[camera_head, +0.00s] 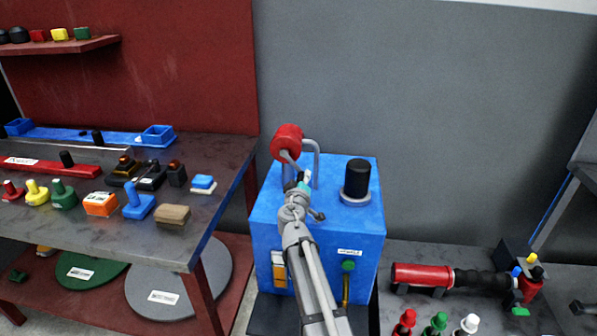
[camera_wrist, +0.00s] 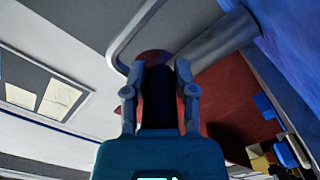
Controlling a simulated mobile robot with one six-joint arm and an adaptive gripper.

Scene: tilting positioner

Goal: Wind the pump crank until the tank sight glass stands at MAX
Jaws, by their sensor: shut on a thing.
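The blue tank unit (camera_head: 262,235) stands on the floor at the centre of the head view. A red pump drum (camera_head: 287,139) with a grey crank arm (camera_head: 290,160) sits above its top left. My gripper (camera_head: 303,180) is at the lower end of that arm. In the wrist view, my gripper (camera_wrist: 160,78) is shut on a dark cylindrical crank handle (camera_wrist: 158,100), with red behind it. A narrow white and amber strip (camera_head: 279,272), seemingly the sight glass, is on the tank's front. Its level and MAX mark are too small to read. My arm covers part of the front.
A bent grey pipe (camera_head: 314,150) rises close behind my gripper. A black cap (camera_head: 357,175) stands on the tank top to the right. A green knob (camera_head: 348,266) is on the front. A cluttered bench (camera_head: 225,165) is at left, a lower bench (camera_head: 420,258) at right.

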